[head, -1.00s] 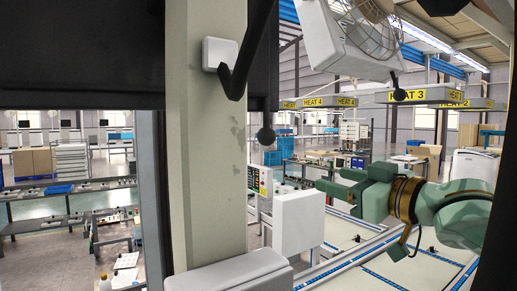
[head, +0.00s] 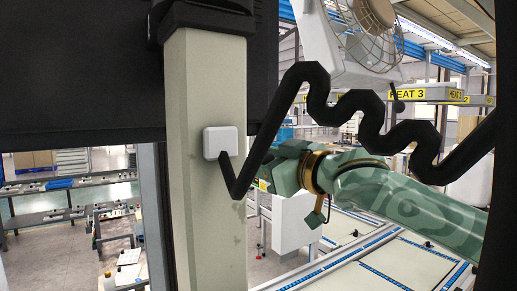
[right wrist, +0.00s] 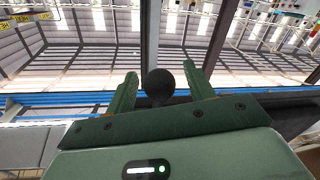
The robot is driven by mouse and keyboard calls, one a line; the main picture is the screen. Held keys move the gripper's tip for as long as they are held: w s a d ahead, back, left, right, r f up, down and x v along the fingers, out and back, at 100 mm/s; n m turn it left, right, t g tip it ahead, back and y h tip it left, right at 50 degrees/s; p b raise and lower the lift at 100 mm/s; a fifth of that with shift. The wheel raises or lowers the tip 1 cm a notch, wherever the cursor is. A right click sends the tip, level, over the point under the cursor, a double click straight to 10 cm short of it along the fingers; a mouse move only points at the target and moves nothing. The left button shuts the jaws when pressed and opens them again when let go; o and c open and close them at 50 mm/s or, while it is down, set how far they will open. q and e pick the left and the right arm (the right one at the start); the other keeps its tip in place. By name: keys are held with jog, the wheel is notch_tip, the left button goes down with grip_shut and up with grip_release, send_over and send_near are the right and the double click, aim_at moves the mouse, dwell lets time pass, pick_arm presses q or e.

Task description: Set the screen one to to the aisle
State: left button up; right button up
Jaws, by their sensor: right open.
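A large dark panel (head: 75,75), seemingly the screen, fills the upper left of the head view behind a beige post (head: 205,215). A black zigzag bar (head: 308,75) runs from a white box (head: 220,142) on the post toward the right. My right gripper (head: 280,168) is beyond this bar, which hides part of it. In the right wrist view, my right gripper (right wrist: 160,88) is open, with a dark round ball (right wrist: 159,82) showing between its fingers; I cannot tell whether they touch. My left gripper is not in view.
A white box-shaped unit (head: 293,222) stands below my right gripper, beside a pale blue-edged conveyor table (head: 395,262). A caged fan (head: 372,25) hangs above. Benches (head: 70,205) stand at lower left, with open floor around them.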

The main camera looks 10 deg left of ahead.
jog(key=shift+x, duration=1)
jog(key=shift+d, duration=0.1)
grip_shut()
